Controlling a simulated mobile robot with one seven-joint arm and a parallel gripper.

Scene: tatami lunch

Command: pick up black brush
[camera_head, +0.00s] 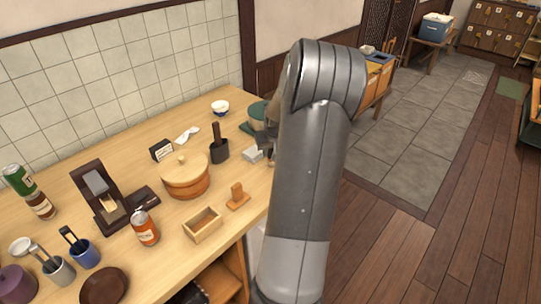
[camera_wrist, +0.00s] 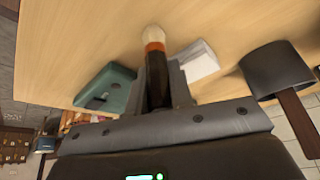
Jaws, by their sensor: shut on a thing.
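The black brush (camera_wrist: 156,75) is between the fingers of my gripper (camera_wrist: 159,82) in the wrist view. It has a dark handle, an orange band and a pale bristle tip that points away from the gripper. The fingers are shut on the handle. The wooden counter (camera_wrist: 100,40) fills the view behind the brush. I cannot tell whether the tip touches it. In the head view my arm hides the brush and most of the gripper at the counter's right end.
A green box (camera_wrist: 107,90) and a white block (camera_wrist: 197,60) lie close beside the fingers. A round wooden tub (camera_head: 185,180), a small wooden box (camera_head: 202,225) and an orange can (camera_head: 145,228) are farther left.

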